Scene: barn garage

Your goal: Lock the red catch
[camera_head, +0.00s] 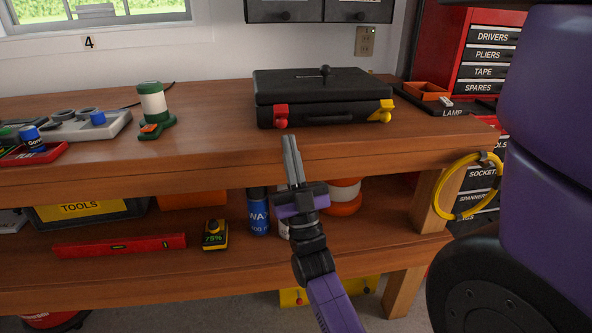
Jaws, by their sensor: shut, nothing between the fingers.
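A black case (320,90) lies closed on the wooden workbench, near its back right. A red catch (281,116) is on the case's front at the left end. A yellow catch (383,111) is on the front at the right end. My gripper (291,138) is in front of the bench's front edge, just below the red catch in the picture. Its fingers are together, point up toward the case and hold nothing. It appears apart from the red catch. Whether the red catch is locked is too small to tell.
A green and white lantern (153,108) and a grey tray (88,125) stand on the workbench (215,130) left of the case. An orange bin (426,91) is at its right. A yellow hose coil (466,187) hangs at the bench's right end. The bench top between lantern and case is clear.

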